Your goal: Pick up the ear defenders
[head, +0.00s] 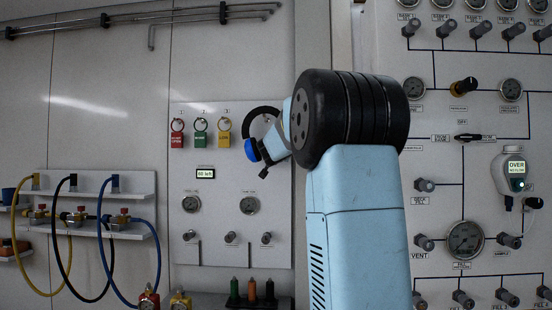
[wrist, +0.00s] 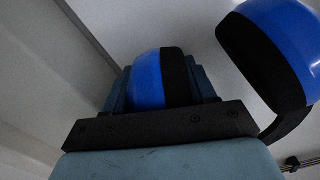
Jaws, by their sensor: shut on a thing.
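The ear defenders (head: 251,150) have blue cups with black cushions and a black headband. In the head view one blue cup and the curved band show at the left of my black wrist joint. My gripper (wrist: 160,78) is shut on one blue cup (wrist: 147,80), which sits between its fingers in the wrist view. The other cup (wrist: 280,40) hangs free at the upper right of the wrist view. In the head view my arm hides part of the ear defenders and most of my gripper.
Behind is a wall panel (head: 220,270) with gauges, and red, green and yellow tags (head: 200,135). Hoses (head: 105,240) hang from a shelf at the left. Bottles (head: 252,290) stand below the panel. A gauge panel (head: 440,200) with knobs is at the right.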

